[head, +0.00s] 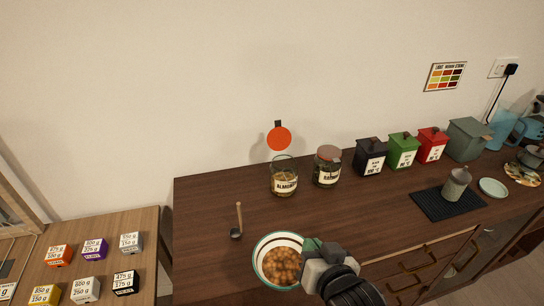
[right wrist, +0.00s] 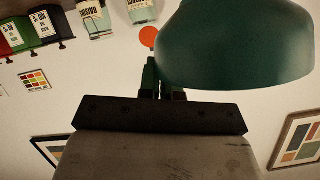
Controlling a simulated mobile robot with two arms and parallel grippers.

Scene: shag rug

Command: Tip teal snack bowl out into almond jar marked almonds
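The teal snack bowl (head: 257,274), white inside with a teal band near the rim, holds round brown nuts (head: 281,266) and looks upright. My right gripper (head: 313,248) is at its right rim, apparently shut on it. In the right wrist view the bowl's teal outside (right wrist: 235,45) fills the upper right, against the fingers (right wrist: 163,75), and hides part of them. The glass almond jar (head: 284,186), labelled ALMONDS, stands open at the counter's back, partly filled, beyond the bowl. My left gripper is out of view.
A lidded raisin jar (head: 327,168) stands right of the almond jar, then black (head: 370,158), green (head: 403,151) and red (head: 432,146) canisters. A dark scoop (head: 236,233) lies left of the bowl. The counter (head: 215,200) is clear at left.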

